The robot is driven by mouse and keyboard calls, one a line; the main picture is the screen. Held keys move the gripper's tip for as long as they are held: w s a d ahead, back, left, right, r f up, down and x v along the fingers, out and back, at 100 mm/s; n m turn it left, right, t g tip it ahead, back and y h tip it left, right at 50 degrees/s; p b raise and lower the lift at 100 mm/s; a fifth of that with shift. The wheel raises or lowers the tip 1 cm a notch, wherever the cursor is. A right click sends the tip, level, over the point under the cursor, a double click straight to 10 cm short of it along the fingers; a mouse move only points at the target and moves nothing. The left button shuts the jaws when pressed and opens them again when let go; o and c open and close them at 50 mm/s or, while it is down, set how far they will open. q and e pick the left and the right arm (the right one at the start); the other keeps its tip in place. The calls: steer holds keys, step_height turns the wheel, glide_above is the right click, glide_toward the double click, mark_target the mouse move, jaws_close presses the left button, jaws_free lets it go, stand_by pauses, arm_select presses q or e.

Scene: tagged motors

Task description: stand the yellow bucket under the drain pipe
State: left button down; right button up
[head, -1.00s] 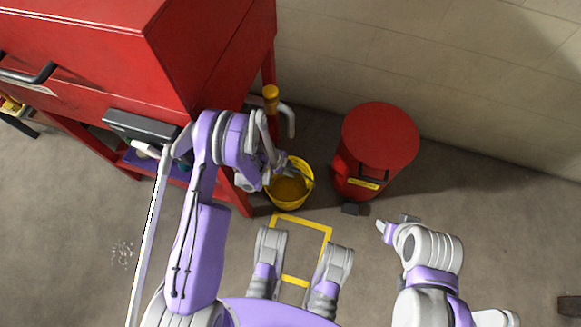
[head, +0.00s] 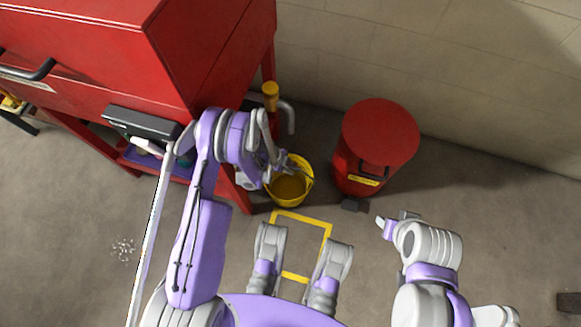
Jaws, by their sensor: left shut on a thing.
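The yellow bucket (head: 288,190) is in the middle of the head view, between the red cabinet and the red bin. My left gripper (head: 285,168) is shut on the bucket's rim or handle at its upper side; the exact grip is partly hidden by my wrist. I cannot tell whether the bucket touches the floor. The grey drain pipe (head: 290,118) bends down beside the cabinet, above the bucket in the picture and apart from it. My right gripper (head: 384,226) is at the lower right, away from the bucket; its finger opening is not clear.
The red cabinet (head: 210,60) on legs fills the upper left. A red lidded bin (head: 378,145) stands right of the bucket near the pale wall (head: 440,60). A yellow floor outline (head: 328,232) lies below the bucket.

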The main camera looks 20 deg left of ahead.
stand_by(0.3)
arm_select(q)
steer(key=c, duration=0.7)
jaws_free()
step_height(320, 180, up, 10)
steer(key=p, duration=0.3)
